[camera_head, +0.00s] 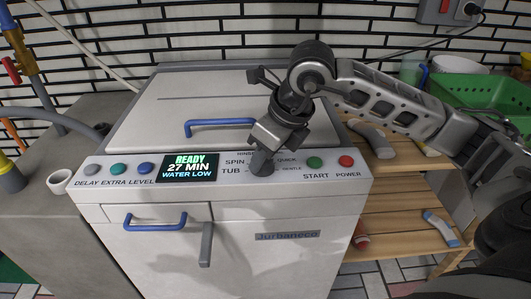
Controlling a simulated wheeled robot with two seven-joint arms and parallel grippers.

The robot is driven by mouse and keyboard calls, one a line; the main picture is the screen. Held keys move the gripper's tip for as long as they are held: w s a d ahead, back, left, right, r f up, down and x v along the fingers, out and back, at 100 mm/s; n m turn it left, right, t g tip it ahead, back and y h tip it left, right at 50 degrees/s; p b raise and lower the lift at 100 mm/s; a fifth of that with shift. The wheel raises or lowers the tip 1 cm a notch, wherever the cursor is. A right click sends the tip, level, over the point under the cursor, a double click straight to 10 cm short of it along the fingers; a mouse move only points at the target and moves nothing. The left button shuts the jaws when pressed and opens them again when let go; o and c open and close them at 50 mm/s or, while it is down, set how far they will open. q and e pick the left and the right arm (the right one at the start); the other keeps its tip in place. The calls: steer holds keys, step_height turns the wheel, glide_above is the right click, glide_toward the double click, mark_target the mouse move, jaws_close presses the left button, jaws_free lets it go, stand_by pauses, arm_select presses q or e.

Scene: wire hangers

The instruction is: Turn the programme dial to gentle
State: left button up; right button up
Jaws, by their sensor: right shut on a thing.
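The programme dial (263,163) is a grey knob on the washing machine's front panel (220,180), with labels around it. SPIN and TUB are on its left, QUICK and GENTLE (291,169) on its right; a label above is partly covered. My right gripper (266,148) reaches down from above and is shut on the dial. The dial's pointer is hidden, so its setting cannot be told. The display (187,167) reads READY, 27 MIN, WATER LOW. My left gripper is not in view.
START (314,162) and POWER (346,161) buttons lie right of the dial. DELAY, EXTRA and LEVEL buttons are at the left. The lid (190,107) has a blue handle (218,127). A wooden shelf (395,205) stands at the right, with a green basket (475,98) above.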

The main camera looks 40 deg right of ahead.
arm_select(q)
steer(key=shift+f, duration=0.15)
arm_select(e)
steer(key=o, duration=1)
arm_select(q)
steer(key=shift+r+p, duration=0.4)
steer(key=shift+p, duration=0.4)
arm_select(e)
steer(key=v, duration=1.6)
steer(key=shift+s, duration=0.1)
